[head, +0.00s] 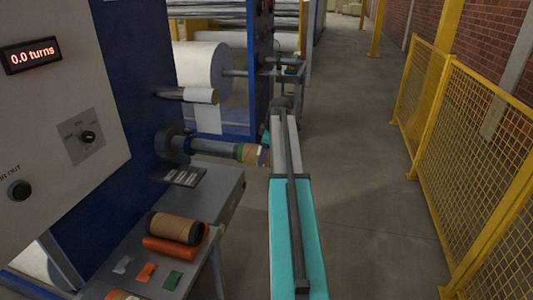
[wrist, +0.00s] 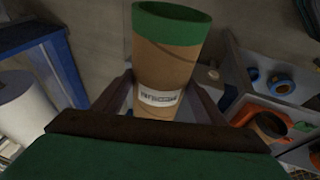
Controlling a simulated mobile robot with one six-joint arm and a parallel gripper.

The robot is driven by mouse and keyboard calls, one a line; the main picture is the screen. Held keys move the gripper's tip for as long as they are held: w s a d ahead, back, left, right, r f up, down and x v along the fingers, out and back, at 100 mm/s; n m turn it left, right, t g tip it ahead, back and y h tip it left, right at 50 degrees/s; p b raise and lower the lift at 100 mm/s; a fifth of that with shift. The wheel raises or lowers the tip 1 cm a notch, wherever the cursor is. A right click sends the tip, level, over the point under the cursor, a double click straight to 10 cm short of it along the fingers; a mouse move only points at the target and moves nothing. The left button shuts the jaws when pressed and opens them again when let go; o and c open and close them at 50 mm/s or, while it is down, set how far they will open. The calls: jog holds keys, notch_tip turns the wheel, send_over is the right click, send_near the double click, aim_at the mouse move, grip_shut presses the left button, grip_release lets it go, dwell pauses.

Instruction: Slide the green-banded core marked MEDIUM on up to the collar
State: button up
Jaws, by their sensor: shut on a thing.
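A brown cardboard core (wrist: 165,62) with a green band at its far end and a white label is between my gripper's fingers (wrist: 164,90) in the wrist view. The label looks like MEDIUM, but it is blurred and upside down. In the head view my gripper (head: 264,156) is mostly hidden by my arm; the core (head: 250,154) points its green end left, toward the grey shaft (head: 212,148). The dark collar (head: 172,144) is at the shaft's machine end, well apart from the core. I cannot tell whether the shaft tip is inside the core.
A bench (head: 222,190) under the shaft holds an orange cradle (head: 160,248) with another brown core (head: 176,228), plus several coloured tags. The blue machine frame (head: 125,110) stands left. A yellow mesh fence (head: 470,150) is right, with clear floor (head: 350,180) between.

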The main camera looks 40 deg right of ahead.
aim_at(228, 145)
jog(key=shift+w+a, duration=0.55)
jog(key=shift+w, duration=0.3)
jog(key=shift+w+a, duration=0.5)
jog(key=shift+w, duration=0.25)
jog(key=shift+w+a, duration=0.45)
jog(key=shift+w, duration=0.3)
jog(key=shift+w, duration=0.1)
jog(key=shift+w+a, duration=0.45)
jog(key=shift+w, duration=0.25)
jog(key=shift+w+a, duration=0.45)
jog(key=shift+w, duration=0.2)
jog(key=shift+w+a, duration=0.1)
jog(key=shift+w, duration=0.1)
jog(key=shift+w+a, duration=0.45)
jog(key=shift+w, duration=0.2)
jog(key=shift+w+a, duration=0.4)
jog(key=shift+w, duration=0.25)
jog(key=shift+w, duration=0.1)
jog(key=shift+w+a, duration=0.45)
jog(key=shift+w, duration=0.25)
jog(key=shift+w+a, duration=0.45)
jog(key=shift+w, duration=0.25)
